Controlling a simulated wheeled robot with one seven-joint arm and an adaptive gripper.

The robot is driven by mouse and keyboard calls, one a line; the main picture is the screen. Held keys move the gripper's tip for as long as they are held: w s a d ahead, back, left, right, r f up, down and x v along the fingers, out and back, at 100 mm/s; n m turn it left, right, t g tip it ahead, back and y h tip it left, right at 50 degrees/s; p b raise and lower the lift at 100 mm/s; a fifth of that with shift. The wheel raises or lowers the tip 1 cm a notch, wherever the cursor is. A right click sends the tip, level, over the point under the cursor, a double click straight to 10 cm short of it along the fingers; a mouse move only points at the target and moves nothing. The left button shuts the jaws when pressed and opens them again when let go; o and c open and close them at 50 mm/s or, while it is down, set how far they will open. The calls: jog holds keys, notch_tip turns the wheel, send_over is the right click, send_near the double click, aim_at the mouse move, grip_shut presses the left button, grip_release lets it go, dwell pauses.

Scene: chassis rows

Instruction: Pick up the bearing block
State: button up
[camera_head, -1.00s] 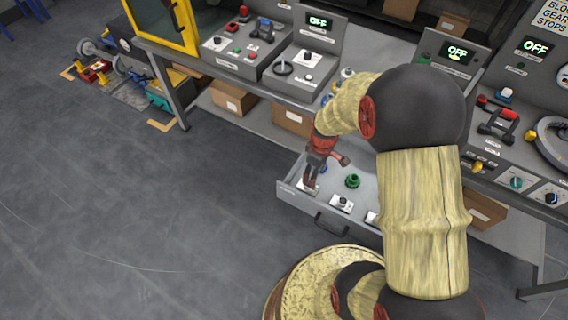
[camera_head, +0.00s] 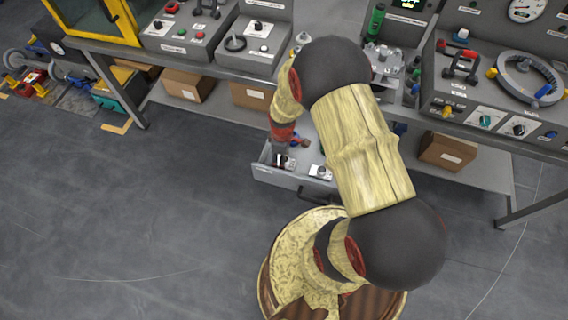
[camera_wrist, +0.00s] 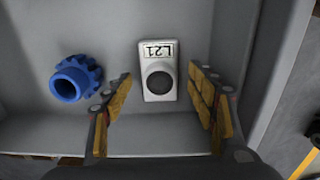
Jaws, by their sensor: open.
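A white bearing block (camera_wrist: 158,88) with a dark round bore and an "L21" label sits on the grey floor of the open drawer (camera_wrist: 100,25) in the wrist view. My gripper (camera_wrist: 161,76) is open, with one yellow-padded finger on each side of the block. Gaps show between the block and both fingers. In the head view the drawer (camera_head: 283,181) is pulled out below the bench, and my gripper (camera_head: 279,153) reaches down into its left end. My arm hides much of the drawer there.
A blue gear (camera_wrist: 75,78) lies left of the block, outside the left finger. The drawer wall (camera_wrist: 262,65) is close beyond the right finger. Another white block (camera_head: 320,172) sits further right in the drawer. Cardboard boxes (camera_head: 447,151) stand on the lower shelf.

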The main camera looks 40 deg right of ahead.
jog(key=c, duration=0.3)
jog(key=c, duration=1.2)
grip_shut()
